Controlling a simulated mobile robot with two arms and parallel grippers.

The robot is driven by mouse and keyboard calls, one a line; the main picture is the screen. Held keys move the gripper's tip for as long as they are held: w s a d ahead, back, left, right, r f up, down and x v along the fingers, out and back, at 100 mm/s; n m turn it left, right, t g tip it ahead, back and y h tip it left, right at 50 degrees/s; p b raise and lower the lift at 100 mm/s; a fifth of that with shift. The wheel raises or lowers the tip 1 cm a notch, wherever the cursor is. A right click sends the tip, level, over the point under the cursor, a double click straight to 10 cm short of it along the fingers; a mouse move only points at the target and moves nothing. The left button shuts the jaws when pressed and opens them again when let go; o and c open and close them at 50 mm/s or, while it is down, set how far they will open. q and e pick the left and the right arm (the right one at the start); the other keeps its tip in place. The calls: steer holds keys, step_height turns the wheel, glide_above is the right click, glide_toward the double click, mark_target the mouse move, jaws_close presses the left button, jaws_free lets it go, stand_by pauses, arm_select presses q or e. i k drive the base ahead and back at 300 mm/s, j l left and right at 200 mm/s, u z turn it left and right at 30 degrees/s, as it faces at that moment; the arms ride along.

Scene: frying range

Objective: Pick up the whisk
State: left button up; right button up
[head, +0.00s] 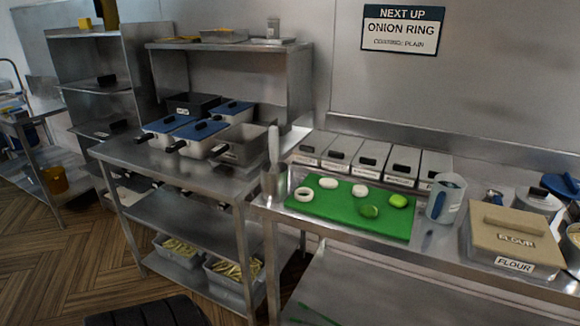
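No whisk shows clearly. A pale upright handle (273,145) stands in a small metal cup (268,184) at the left end of the right-hand counter. The lower part of that utensil is hidden in the cup, so I cannot tell whether it is the whisk.
A green board (340,220) with onion rings and other pieces lies beside the cup. Lidded bins (370,163) stand behind it. A jug (446,198) and a flour box (514,240) are to the right. Blue-lidded containers (200,130) crowd the left table.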

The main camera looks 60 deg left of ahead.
mark_target(273, 132)
steer(key=u, duration=1.7)
